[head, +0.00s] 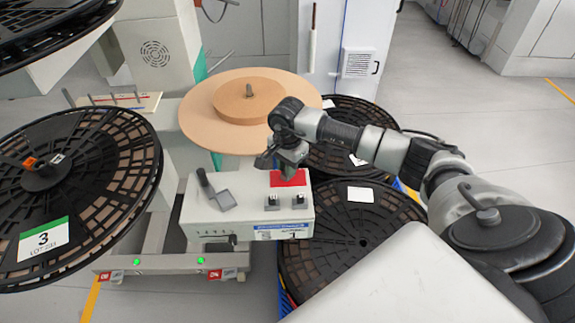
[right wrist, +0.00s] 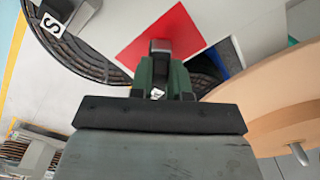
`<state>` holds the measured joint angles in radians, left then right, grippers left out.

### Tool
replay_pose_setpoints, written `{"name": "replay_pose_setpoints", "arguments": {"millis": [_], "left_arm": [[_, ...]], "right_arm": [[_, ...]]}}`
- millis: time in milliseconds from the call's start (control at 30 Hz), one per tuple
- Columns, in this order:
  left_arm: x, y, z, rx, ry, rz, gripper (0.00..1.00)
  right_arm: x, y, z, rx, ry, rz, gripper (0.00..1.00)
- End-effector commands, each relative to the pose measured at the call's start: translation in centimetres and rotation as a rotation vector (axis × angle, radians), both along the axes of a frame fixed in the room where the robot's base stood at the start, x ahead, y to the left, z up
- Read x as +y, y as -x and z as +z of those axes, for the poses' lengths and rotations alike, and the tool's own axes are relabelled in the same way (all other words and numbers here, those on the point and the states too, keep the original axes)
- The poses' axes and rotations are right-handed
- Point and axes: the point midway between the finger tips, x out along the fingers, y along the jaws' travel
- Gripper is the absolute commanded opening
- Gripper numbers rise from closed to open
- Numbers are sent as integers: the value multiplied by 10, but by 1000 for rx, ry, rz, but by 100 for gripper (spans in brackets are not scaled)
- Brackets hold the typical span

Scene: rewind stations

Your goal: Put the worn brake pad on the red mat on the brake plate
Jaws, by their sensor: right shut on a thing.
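The red mat (head: 288,178) lies on the white top of the brake unit (head: 250,207); it also shows in the right wrist view (right wrist: 187,30). My right gripper (head: 268,161) is over the mat's far left part and hides some of it. In the right wrist view my right gripper (right wrist: 160,68) is shut on a small grey piece, seemingly the worn brake pad (right wrist: 160,46), mostly hidden between the fingers. It appears over the red mat; I cannot tell whether it touches. My left gripper is not in view.
A grey square piece with a dark upright handle (head: 217,194) stands on the unit's left top. Large black reels (head: 345,225) stand close on the right, and a tan disc (head: 205,120) stands behind.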

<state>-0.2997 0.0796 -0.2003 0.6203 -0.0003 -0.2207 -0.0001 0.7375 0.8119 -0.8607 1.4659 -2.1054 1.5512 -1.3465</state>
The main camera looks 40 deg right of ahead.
Motion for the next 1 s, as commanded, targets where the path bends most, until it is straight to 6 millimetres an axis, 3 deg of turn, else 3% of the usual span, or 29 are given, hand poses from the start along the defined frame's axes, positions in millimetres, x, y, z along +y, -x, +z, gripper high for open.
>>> {"name": "replay_pose_setpoints", "arguments": {"millis": [400,433,567,833,1000], "left_arm": [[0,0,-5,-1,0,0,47],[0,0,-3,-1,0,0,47],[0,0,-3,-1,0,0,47],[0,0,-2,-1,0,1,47],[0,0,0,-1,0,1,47]], "right_arm": [[0,0,-9,-2,0,1,0],[0,0,-7,-2,0,1,21],[0,0,-7,-2,0,1,41],[0,0,-6,-1,0,1,42],[0,-1,7,-4,0,1,42]]}}
